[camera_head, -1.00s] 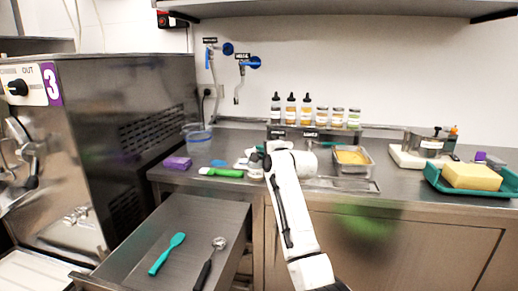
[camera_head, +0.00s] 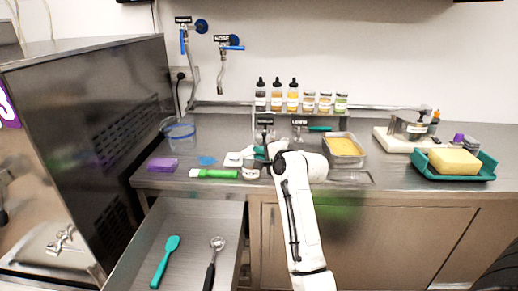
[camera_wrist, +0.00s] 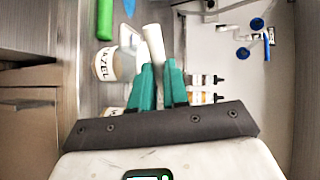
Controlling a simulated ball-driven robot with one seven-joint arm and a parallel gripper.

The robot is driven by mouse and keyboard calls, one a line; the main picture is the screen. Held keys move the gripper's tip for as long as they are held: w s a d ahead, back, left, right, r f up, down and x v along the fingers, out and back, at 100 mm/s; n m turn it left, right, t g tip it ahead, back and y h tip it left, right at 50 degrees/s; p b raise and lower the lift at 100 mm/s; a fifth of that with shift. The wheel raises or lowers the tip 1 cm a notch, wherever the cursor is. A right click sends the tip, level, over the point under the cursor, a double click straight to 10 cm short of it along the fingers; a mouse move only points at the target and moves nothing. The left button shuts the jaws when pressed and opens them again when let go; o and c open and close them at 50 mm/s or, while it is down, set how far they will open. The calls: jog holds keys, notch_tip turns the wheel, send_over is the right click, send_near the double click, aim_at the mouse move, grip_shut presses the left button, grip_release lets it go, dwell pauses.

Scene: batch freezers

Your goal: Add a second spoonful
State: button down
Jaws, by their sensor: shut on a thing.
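My gripper (camera_wrist: 160,82) has teal fingers, shut on a white handle (camera_wrist: 154,42) in the wrist view. The far end of the handle is not clear, so I cannot tell what it carries. A clear jar with a label ending in "ZEL" (camera_wrist: 112,64) stands close beside the fingers; whether the handle's tip is in or over it is unclear.
An open drawer (camera_head: 195,220) holds a teal spatula (camera_head: 166,260) and a scoop (camera_head: 213,260). A green-handled tool (camera_head: 214,173), purple sponge (camera_head: 162,165) and clear jug (camera_head: 180,132) lie left. Bottles (camera_head: 277,95), a yellow-filled pan (camera_head: 344,150) and a teal tray (camera_head: 488,170) stand right.

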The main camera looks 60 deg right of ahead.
jog(key=r+g+y+p, duration=0.1)
jog(key=g+p, duration=0.1)
jog(key=p, duration=0.1)
jog(key=w+d+r+g+y+p, duration=0.1)
jog(key=g+y+p, duration=0.1)
jog(key=g+p, duration=0.1)
jog(key=r+g+y+p, duration=0.1)
jog(key=g+p, duration=0.1)
jog(key=p, duration=0.3)
jog(key=shift+w+d+r+m+g+y, duration=0.1)
jog(key=shift+w+d+m+g+y, duration=0.05)
jog(key=shift+w+m+g+y, duration=0.25)
jog(key=shift+w+g, duration=0.1)
jog(key=shift+g, duration=0.2)
jog(key=shift+w+d+g+y, duration=0.15)
jog(key=shift+w+g+y, duration=0.05)
jog(key=shift+g+y, duration=0.3)
jog(key=shift+w+d+g+y, duration=0.15)
jog(key=shift+g+y, duration=0.25)
jog(key=shift+g, duration=0.2)
jog(key=r, duration=0.1)
jog(key=g+y, duration=0.1)
jog(key=r+g, duration=0.1)
jog(key=shift+w+d+r, duration=0.25)
jog(key=shift+w+r, duration=0.05)
jog(key=shift+w, duration=0.05)
